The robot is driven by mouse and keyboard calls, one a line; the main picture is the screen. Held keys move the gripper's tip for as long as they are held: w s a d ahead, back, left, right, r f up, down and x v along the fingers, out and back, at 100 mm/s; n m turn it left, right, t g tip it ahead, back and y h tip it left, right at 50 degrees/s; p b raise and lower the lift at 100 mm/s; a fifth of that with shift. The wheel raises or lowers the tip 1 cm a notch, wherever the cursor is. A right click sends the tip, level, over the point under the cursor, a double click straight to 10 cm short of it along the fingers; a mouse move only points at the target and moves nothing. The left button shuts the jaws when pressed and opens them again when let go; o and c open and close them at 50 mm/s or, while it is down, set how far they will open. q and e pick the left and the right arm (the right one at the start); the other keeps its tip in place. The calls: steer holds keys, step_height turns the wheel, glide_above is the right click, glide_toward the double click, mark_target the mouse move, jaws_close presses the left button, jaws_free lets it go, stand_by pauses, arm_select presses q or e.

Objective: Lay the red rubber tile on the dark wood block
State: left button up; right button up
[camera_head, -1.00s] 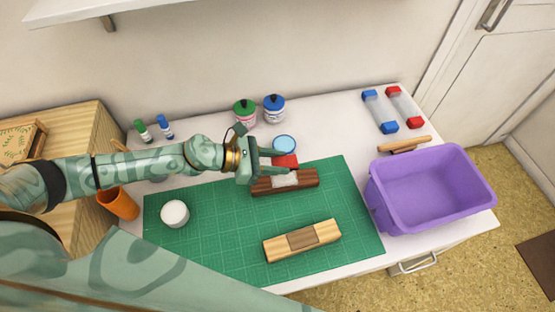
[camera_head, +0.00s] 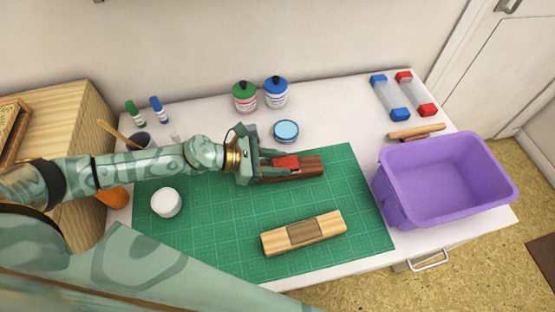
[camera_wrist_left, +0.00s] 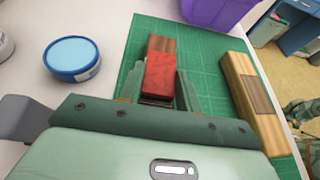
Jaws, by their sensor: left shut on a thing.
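The red rubber tile (camera_head: 286,161) is between the fingers of my left gripper (camera_head: 284,167), which is shut on it. The tile also shows in the left wrist view (camera_wrist_left: 160,76), with a finger on each side. The dark wood block (camera_head: 312,167) lies on the green mat under the tile, and its far end shows in the left wrist view (camera_wrist_left: 160,44). The tile covers the block's middle. I cannot tell whether it touches the block. My right gripper is not in view.
A light wood block (camera_head: 327,225) with a brown middle lies on the green mat (camera_head: 220,240). A blue-lidded tin (camera_head: 286,130) is behind the dark block. A purple bin (camera_head: 388,200) stands at the right.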

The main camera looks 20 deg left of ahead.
arm_select(q)
steer(key=o, duration=1)
steer(key=shift+o, duration=0.2)
steer(key=p+v, duration=0.1)
steer(key=v, duration=1.5)
steer(key=shift+a, duration=0.1)
